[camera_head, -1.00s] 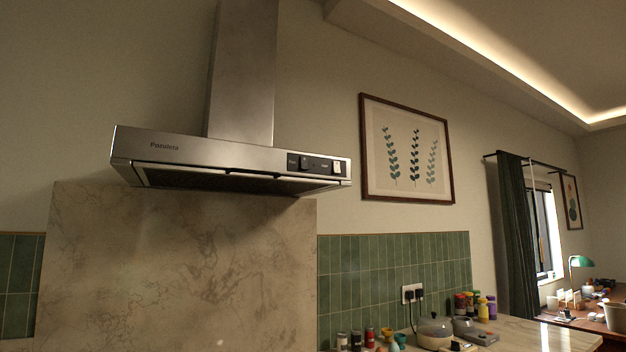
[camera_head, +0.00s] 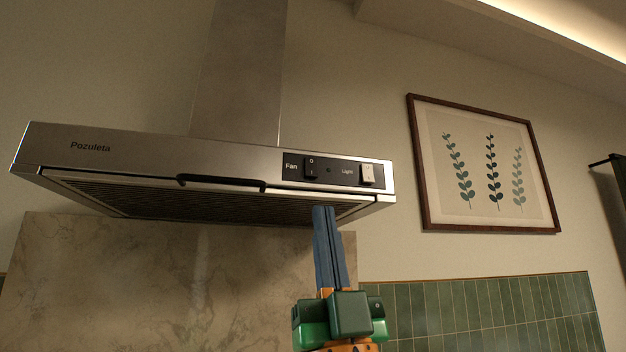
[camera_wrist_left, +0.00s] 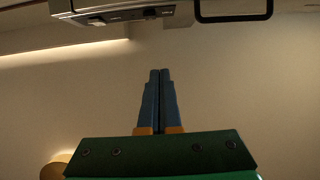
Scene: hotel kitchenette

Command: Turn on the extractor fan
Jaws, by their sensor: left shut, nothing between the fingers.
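The extractor hood (camera_head: 210,150) hangs on the wall in the head view, with a dark control panel at its front right. The panel has a black rocker switch labelled Fan (camera_head: 311,168) and a white switch labelled Light (camera_head: 367,173). My left gripper (camera_head: 325,210) points up, its blue fingers together and empty. Its tips appear just below the hood's front edge, under the Fan switch; I cannot tell the exact gap. In the left wrist view the fingers (camera_wrist_left: 160,74) are closed, and part of the hood (camera_wrist_left: 115,12) shows at the top. My right gripper is not in view.
A stone backsplash (camera_head: 150,280) stands below the hood, with green tiles (camera_head: 500,310) to its right. A framed leaf picture (camera_head: 485,165) hangs right of the hood. The wall between hood and picture is bare.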

